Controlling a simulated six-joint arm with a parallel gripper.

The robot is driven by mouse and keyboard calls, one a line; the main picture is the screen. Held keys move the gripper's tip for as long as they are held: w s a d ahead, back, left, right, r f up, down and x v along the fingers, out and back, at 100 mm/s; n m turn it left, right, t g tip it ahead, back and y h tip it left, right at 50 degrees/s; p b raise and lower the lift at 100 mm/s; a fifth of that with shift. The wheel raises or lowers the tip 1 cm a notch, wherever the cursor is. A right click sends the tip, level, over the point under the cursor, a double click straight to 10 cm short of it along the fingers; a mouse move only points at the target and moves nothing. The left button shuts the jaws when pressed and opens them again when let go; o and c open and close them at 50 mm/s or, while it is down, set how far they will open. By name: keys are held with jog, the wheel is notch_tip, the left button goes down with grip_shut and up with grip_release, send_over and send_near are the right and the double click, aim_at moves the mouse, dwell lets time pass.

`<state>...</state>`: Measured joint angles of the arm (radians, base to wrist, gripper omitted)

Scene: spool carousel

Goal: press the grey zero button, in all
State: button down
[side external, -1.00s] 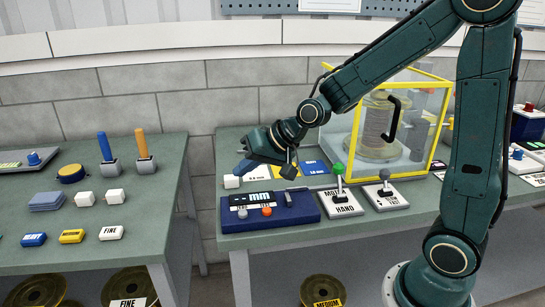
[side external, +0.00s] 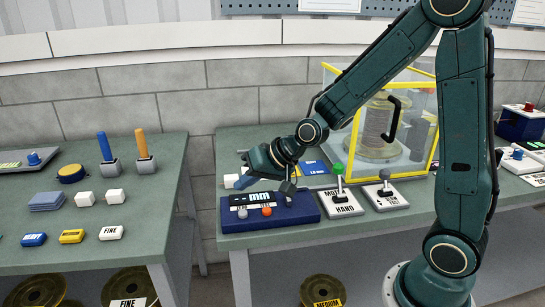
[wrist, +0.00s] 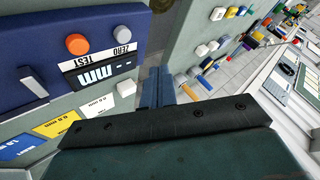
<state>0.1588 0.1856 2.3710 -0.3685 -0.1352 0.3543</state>
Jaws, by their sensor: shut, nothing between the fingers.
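The grey zero button (side external: 242,213) is a small round cap on the left of the dark blue gauge box (side external: 300,209). In the wrist view, the button (wrist: 123,34) stands beside the ZERO label. My gripper (side external: 242,183) is shut and empty, with its blue fingers behind and above the box's left end. In the wrist view, my fingertips (wrist: 158,72) show beyond the box's edge, apart from the button. Nothing is touching the button that I can see.
An orange TEST button (side external: 267,211) sits close to the right of the grey one. The box's display (side external: 253,198) is behind them. A small white cube (side external: 231,181) lies near my fingers. Two lever panels stand to the right. A gap separates the two tables on the left.

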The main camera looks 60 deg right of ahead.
send_over(247, 215)
jog(key=shift+d+f, duration=0.1)
jog(key=shift+f, duration=2.35)
jog(key=shift+f, duration=0.95)
dwell(1.5)
jog(key=shift+r, duration=0.95)
jog(key=shift+r, duration=0.15)
jog(key=shift+r, duration=2.35)
jog(key=shift+s+r, duration=0.1)
